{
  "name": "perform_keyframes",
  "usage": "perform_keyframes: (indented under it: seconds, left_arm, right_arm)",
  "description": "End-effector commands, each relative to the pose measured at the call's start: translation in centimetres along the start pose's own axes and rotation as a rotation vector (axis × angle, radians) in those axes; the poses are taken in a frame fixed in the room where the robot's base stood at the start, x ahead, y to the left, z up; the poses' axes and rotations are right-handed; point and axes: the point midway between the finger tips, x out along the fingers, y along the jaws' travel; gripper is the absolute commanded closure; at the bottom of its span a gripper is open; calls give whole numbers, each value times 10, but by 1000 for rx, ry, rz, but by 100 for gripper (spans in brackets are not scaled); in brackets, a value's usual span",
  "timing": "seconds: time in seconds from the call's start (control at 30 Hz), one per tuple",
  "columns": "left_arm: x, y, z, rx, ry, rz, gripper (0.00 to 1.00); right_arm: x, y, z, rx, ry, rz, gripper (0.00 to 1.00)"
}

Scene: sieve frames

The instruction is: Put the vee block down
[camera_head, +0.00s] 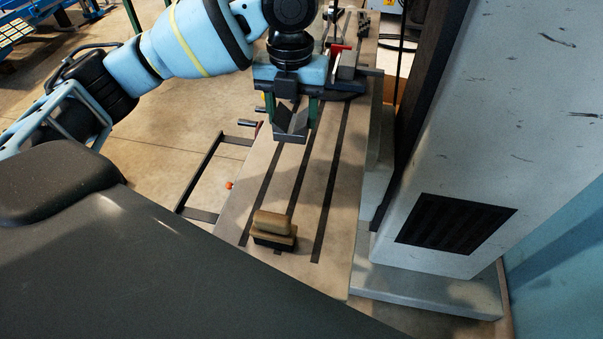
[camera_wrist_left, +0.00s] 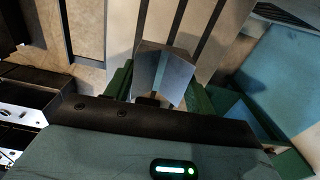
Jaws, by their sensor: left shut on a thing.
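The grey metal vee block (camera_head: 290,127) is between the green fingers of my left gripper (camera_head: 291,108), which is shut on it. Its V-shaped groove shows in the head view. The vee block also shows in the left wrist view (camera_wrist_left: 164,73), with a green finger on each side. The block is over the slotted machine table (camera_head: 335,200). I cannot tell whether its underside touches the table. My right gripper is not in view.
A brush with a wooden handle (camera_head: 273,222) lies on the table's near end. A red-handled item (camera_head: 338,49) is behind my gripper. The grey machine column (camera_head: 480,140) stands on the right. The table between block and brush is clear.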

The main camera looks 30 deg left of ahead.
Motion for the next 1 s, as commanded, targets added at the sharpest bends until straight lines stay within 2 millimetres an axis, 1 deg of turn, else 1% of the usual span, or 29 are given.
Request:
perform_keyframes:
  seconds: [0.03,0.13,0.3,0.37,0.5,0.63,0.73,0.93,1.0]
  left_arm:
    - [-3,0,1,18,-4,-3,100]
    - [-4,0,2,42,-5,-4,100]
    - [-2,0,2,47,-4,-3,100]
    - [3,0,2,46,-3,-1,100]
    - [23,0,1,46,-2,-1,100]
    - [39,0,2,45,-3,-1,100]
    - [45,0,2,45,-5,-3,100]
    - [47,0,2,45,-6,-3,100]
    - [53,0,2,45,-4,-2,100]
  right_arm:
    - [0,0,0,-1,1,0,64]
    - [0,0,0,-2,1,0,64]
    - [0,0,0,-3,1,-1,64]
    - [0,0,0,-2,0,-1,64]
    - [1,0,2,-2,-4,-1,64]
    - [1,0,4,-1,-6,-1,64]
    - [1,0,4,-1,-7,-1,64]
    - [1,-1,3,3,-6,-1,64]
    - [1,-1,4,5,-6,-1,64]
